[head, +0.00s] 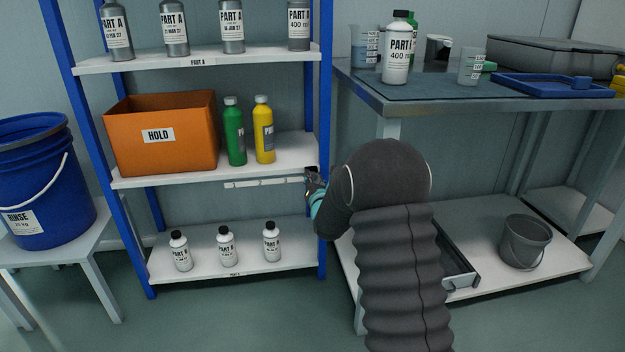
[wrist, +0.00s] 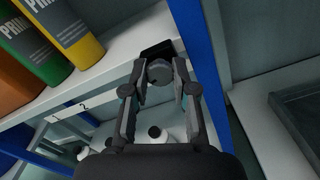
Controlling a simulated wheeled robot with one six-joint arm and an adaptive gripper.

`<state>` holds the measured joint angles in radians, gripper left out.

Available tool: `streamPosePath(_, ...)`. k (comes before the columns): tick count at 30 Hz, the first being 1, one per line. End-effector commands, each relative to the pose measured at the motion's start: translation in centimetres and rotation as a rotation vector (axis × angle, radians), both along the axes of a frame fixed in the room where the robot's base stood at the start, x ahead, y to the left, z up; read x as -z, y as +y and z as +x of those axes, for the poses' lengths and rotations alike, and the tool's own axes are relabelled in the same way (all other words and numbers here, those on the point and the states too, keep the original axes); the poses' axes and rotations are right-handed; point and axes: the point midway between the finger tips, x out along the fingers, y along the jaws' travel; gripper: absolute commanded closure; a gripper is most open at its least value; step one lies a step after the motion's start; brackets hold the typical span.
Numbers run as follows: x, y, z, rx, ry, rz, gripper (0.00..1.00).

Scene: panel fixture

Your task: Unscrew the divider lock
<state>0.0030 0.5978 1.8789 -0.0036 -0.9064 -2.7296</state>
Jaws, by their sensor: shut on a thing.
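The divider lock, a round dark grey knob (wrist: 160,73), sits in front of a black block (wrist: 158,50) at the right end of the middle shelf's front edge. My gripper (wrist: 159,85) is shut on the knob, with one finger on each side of it. In the head view my gripper (head: 312,182) is beside the blue right post, at the level of the middle shelf edge. The knob is mostly hidden there by my gripper and arm. A pale strip (head: 262,183) runs along the front below this shelf edge; the divider itself cannot be made out.
The middle shelf (head: 285,160) holds an orange HOLD box (head: 160,133), a green bottle (head: 234,132) and a yellow bottle (head: 264,130). Small white bottles (head: 226,246) stand on the shelf below. The blue post (wrist: 205,65) is close to my gripper's right. A workbench (head: 450,100) stands to the right.

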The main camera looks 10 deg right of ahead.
Motion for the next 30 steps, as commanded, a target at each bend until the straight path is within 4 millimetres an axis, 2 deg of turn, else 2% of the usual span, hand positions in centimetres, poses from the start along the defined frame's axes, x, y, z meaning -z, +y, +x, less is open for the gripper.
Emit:
streamPosePath(6,0.1,0.0,0.0,0.001,0.003,0.001,1.0)
streamPosePath(7,0.1,0.0,0.0,0.001,0.003,0.001,0.71)
streamPosePath(9,0.1,0.0,0.0,0.001,0.003,0.001,0.54)
streamPosePath(10,0.1,0.0,0.0,0.001,0.003,0.001,0.48)
streamPosePath(22,0.0,0.0,-0.5,0.0,0.0,0.001,0.48)
streamPosePath(26,0.0,0.0,-2.2,0.0,0.002,0.001,0.48)
streamPosePath(30,0.0,0.0,-5.0,0.001,0.001,0.001,0.48)
